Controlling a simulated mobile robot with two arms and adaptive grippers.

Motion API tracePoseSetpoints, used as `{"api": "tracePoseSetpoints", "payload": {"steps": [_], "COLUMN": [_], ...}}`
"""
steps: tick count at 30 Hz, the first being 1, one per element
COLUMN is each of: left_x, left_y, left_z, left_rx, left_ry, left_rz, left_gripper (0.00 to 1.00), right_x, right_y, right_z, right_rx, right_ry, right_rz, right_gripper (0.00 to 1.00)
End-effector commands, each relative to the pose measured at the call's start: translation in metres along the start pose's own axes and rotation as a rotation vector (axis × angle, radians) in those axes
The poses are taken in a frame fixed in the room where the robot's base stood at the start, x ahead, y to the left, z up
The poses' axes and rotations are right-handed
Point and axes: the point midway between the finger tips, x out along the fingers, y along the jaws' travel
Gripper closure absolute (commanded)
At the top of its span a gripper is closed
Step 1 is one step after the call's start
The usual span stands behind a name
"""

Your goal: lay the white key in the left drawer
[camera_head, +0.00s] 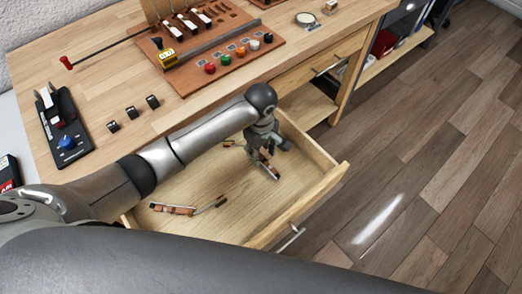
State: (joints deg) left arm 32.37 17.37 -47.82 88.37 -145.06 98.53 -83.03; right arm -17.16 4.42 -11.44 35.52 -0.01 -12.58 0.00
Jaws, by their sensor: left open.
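The left drawer (312,188) is pulled open below the bench. My left gripper (268,165) reaches down into it near its right side and is open. A small slender piece lies by the fingertips; I cannot tell whether it is the white key or part of the gripper. A wooden hammer-like part (175,209) lies on the drawer floor at the left front. Another small brown piece (230,143) lies towards the back, partly hidden by my arm. Several white-topped pieces (172,31) stand on the wooden board at the back. My right gripper is not in view.
The bench top (95,85) carries a black device with a blue knob (66,142), several small black blocks (131,112) and a board with coloured knobs (226,59). A closed drawer (320,72) is to the right. The drawer's middle floor is clear.

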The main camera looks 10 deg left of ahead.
Motion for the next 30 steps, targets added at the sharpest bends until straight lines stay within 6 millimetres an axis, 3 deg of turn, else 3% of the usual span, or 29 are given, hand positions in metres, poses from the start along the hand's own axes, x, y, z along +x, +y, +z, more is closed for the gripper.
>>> {"api": "tracePoseSetpoints", "payload": {"steps": [1,3,13,19,30], "left_x": [-0.019,-0.033,-0.087,-0.097,-0.097], "left_y": [0.001,0.0,0.0,0.0,0.0], "left_z": [-0.002,-0.002,-0.001,-0.001,0.0], "left_rx": [0.0,0.001,0.001,-0.001,0.0], "left_ry": [0.003,0.003,0.002,0.001,0.0], "left_rz": [0.002,0.001,0.001,-0.001,-0.001], "left_gripper": [0.6,0.6,0.6,0.6,0.6], "right_x": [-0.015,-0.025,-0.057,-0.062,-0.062], "right_y": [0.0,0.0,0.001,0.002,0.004], "right_z": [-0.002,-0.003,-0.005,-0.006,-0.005], "right_rx": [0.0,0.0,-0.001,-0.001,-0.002], "right_ry": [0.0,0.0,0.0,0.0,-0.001], "right_rz": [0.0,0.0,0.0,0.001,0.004], "right_gripper": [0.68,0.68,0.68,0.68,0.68]}}
